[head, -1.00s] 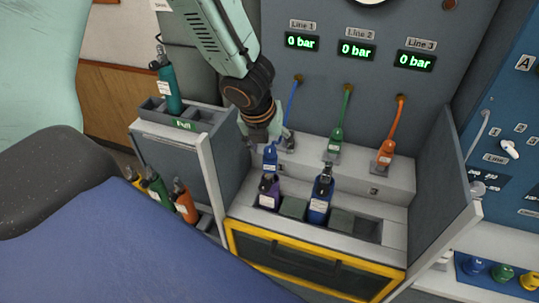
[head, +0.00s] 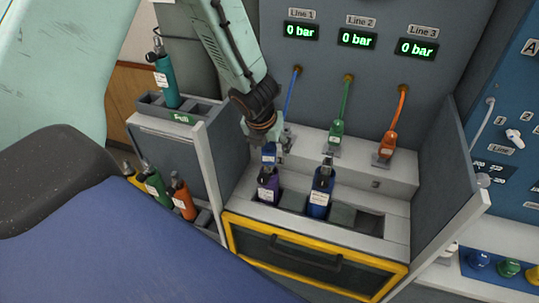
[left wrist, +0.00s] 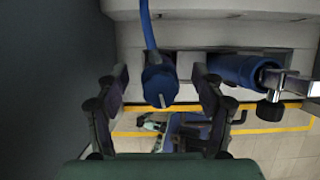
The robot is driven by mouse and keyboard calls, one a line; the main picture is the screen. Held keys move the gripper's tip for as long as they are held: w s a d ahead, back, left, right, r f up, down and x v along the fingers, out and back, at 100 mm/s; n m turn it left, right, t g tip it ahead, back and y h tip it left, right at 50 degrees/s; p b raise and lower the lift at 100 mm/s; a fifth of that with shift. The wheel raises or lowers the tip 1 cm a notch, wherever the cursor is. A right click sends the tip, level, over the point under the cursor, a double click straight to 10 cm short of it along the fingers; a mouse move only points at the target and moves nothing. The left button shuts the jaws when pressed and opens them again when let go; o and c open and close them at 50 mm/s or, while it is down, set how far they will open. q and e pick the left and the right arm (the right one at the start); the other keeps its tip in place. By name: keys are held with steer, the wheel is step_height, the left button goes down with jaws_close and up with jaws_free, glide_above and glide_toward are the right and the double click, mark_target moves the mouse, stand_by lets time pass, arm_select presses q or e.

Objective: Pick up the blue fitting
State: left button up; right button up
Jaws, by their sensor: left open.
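The blue fitting (head: 269,153) hangs on the end of the blue hose (head: 291,92), above the purple bottle. It also shows in the left wrist view (left wrist: 160,86), between the two dark fingers. My left gripper (head: 265,138) reaches down from above and is right at the fitting's upper part. In the left wrist view the gripper (left wrist: 160,78) is open, with a finger on each side of the fitting and gaps between. The gripper partly hides the fitting and hose in the head view. My right gripper is not in view.
A purple bottle (head: 267,190) and a blue bottle (head: 321,192) stand in the bench slots close below. The green fitting (head: 335,140) and orange fitting (head: 387,146) sit to the right. A grey side panel (head: 450,170) bounds the right, and a bottle rack (head: 170,130) the left.

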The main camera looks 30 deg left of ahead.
arm_select(q)
steer(key=shift+c, duration=0.3)
jaws_close()
stand_by(0.4)
